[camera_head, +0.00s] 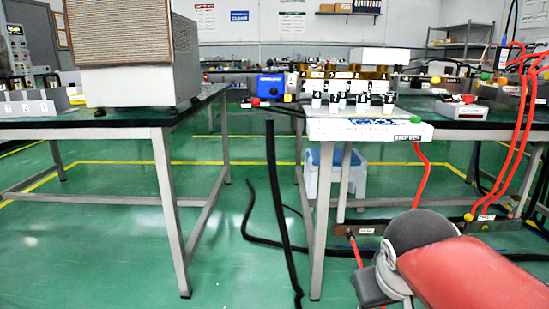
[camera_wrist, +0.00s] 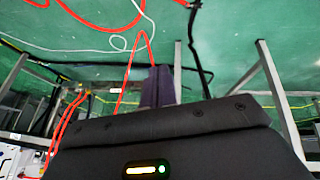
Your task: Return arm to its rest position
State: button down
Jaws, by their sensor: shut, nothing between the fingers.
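My gripper (camera_wrist: 158,72) shows in the wrist view, its dark fingers together with nothing between them. They point out over the green floor (camera_wrist: 100,48) and touch nothing that I can see. In the head view, part of my arm, a red link (camera_head: 478,272) and a grey joint, fills the lower right corner. My gripper is out of that view.
A table (camera_head: 60,131) on the left carries a large beige-grilled box (camera_head: 135,45). A second table (camera_head: 450,130) on the right carries equipment. Red cables (camera_head: 519,135) hang at its right. A black cable (camera_head: 280,205) hangs in the gap between the tables.

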jog(key=s+a+f+m+y, duration=0.1)
jog(key=s+a+f+y, duration=0.15)
jog(key=s+f, duration=0.4)
notch_tip(320, 180, up, 14)
jog(key=p, duration=1.3)
jog(key=shift+s+r+h+p, duration=0.15)
jog(key=shift+s+h+p, duration=0.15)
jog(key=shift+h, duration=0.15)
